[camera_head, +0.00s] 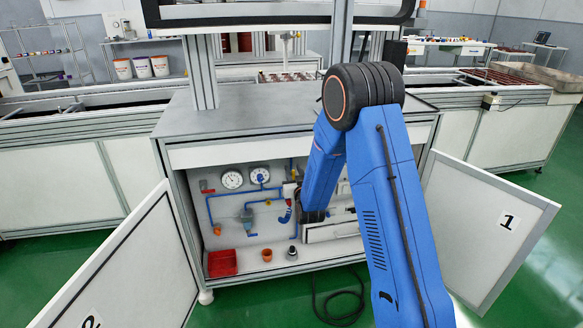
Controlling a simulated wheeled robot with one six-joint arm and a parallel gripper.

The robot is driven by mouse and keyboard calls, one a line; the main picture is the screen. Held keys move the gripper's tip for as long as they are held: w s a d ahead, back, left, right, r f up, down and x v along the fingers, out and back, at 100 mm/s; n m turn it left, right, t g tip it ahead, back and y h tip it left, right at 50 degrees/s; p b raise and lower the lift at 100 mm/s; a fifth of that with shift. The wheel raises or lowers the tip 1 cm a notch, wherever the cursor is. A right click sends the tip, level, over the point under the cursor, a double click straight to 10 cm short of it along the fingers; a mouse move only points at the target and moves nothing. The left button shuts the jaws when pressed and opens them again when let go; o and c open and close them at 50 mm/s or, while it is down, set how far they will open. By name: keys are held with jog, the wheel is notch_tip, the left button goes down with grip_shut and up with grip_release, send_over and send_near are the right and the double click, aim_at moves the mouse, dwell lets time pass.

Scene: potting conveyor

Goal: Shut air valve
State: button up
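A small red fitting (206,187), which looks like a valve handle, sits at the upper left of the piping. I cannot tell for sure which part is the air valve. My blue arm reaches down into the cabinet, right of the gauges.
The cabinet doors stand open, the left door (115,270) and the right door (490,225) marked 1. A red bin (222,263), an orange cup (266,255) and a small grey item (292,253) stand on the cabinet floor. A black cable (340,312) lies on the green floor.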

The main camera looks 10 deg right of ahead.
jog(key=shift+w, duration=0.2)
grip_shut()
